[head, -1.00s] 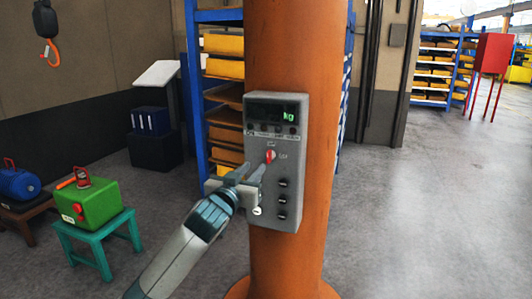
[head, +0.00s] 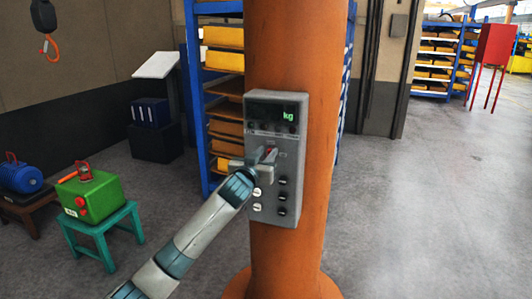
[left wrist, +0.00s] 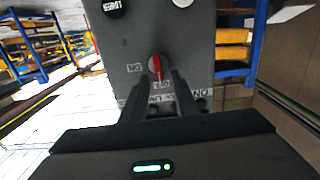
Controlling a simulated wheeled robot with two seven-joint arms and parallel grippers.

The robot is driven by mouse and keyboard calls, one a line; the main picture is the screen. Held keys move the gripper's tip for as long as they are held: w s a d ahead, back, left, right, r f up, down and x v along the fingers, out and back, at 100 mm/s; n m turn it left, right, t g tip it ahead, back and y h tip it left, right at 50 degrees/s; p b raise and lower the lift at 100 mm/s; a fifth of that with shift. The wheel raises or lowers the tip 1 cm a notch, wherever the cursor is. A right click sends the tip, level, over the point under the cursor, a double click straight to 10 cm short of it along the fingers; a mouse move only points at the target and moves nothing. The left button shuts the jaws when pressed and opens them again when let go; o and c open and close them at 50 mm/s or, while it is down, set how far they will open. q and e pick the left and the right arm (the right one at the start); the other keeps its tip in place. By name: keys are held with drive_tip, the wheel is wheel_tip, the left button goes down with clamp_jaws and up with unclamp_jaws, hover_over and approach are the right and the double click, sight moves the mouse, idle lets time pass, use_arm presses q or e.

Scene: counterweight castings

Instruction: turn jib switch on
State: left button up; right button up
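The grey control box (head: 289,150) is fixed to the orange column, with a green "kg" display at its top. The jib switch (left wrist: 157,68) is a small red lever on a round pale base in the left wrist view. In the head view it is mostly hidden by my fingers. My left gripper (head: 267,156) is at the box face, its narrow fingertips on either side of the red lever and close together. It also shows in the left wrist view (left wrist: 161,80). Labels beside the switch are too small to read its setting surely. My right gripper is out of view.
Dark and white buttons (head: 282,197) sit below the switch on the box. The orange column (head: 288,265) stands right behind it. A green case (head: 95,192) lies on a teal stool at left, and a hook (head: 50,47) hangs at upper left. The floor at right is clear.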

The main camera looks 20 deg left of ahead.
use_arm(q)
clamp_jaws()
drive_tip(key=shift+m, duration=0.4)
drive_tip(key=shift+d+f+m+p, duration=0.35)
drive_tip(key=shift+m+p, duration=0.55)
drive_tip(key=shift+m, duration=2)
drive_tip(key=shift+d+f+m+p, duration=0.35)
drive_tip(key=shift+m+p, duration=0.6)
drive_tip(key=shift+m, duration=1.95)
drive_tip(key=shift+d+f+m+p, duration=0.35)
drive_tip(key=shift+m+p, duration=0.55)
drive_tip(key=shift+m, duration=2)
unclamp_jaws()
